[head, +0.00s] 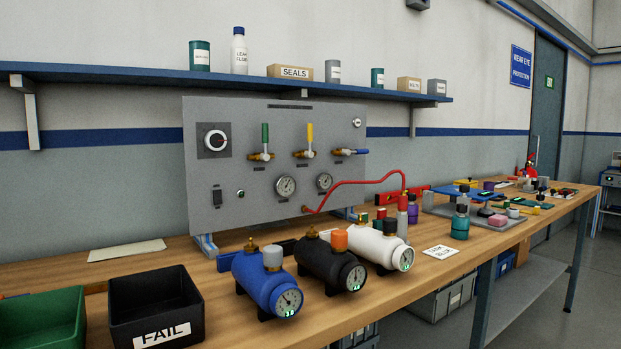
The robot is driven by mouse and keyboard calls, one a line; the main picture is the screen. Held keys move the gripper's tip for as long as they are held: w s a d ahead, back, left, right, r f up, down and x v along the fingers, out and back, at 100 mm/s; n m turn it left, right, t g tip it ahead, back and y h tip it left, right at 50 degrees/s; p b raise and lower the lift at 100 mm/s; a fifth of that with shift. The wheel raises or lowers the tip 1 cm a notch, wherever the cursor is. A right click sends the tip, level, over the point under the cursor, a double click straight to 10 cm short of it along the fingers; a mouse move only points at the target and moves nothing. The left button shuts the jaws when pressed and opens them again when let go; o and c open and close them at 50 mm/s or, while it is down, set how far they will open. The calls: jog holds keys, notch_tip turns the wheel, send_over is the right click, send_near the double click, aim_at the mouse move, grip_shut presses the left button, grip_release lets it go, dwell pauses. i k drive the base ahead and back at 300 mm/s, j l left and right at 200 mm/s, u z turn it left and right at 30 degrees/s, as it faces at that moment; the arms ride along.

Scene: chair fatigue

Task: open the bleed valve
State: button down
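The grey test panel (240,220) stands at the back of the bench. It carries three brass valves with coloured levers. The green lever (265,138) and the yellow lever (310,138) point straight up. The blue lever (356,152), on the right, lies level and points right. The small labels under the valves are too small to read, so I cannot tell which is the bleed valve. Two round gauges (286,186) sit below the valves, and a red hose (350,182) runs from the panel's lower edge to the right. My gripper is not in view.
A blue cylinder (262,282), a black cylinder (325,262) and a white cylinder (367,245) stand in front of the panel. A black FAIL bin (140,290) and a green bin (40,310) are at left. A shelf (150,75) runs above. Bottles and tools crowd the right.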

aim_at(310, 139)
jog(key=i+l+u, duration=0.1)
jog(key=i+l, duration=0.25)
jog(key=l, duration=0.3)
jog(key=i+l+u, duration=0.15)
jog(key=l, duration=0.2)
jog(key=i+l+u, duration=0.1)
jog(key=l, duration=0.25)
jog(key=i+l+u, duration=0.1)
jog(key=i+l, duration=0.25)
jog(key=l, duration=0.35)
jog(key=i+l+u, duration=0.15)
jog(key=l, duration=0.25)
